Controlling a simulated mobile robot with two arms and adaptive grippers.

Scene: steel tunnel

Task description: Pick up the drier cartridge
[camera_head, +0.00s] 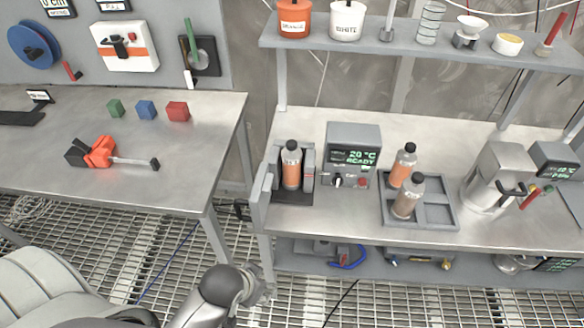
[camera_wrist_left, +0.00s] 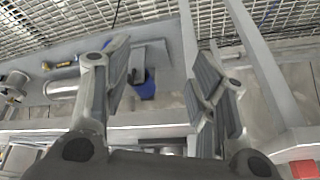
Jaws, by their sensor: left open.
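I cannot tell for sure which thing is the drier cartridge. On the low shelf under the right bench, a dark cylinder-like part (camera_head: 418,260) with blue and brass-coloured ends lies partly hidden by the bench top. In the left wrist view a grey metal cylinder (camera_wrist_left: 64,88) lies on a shelf at the left, with brass-coloured parts beside it. My left gripper (camera_head: 262,285) is below the left front corner of that bench, apart from the shelf items. Its two fingers (camera_wrist_left: 160,85) are spread and empty in the wrist view. My right gripper does not show.
A grey device with a blue loop (camera_head: 350,258) sits on the low shelf. The bench above holds a bottle tray (camera_head: 437,216) and a display box (camera_head: 354,150). The left table (camera_head: 150,195) bears an orange tool (camera_head: 100,152). Bench legs stand near my gripper; the grating floor is open.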

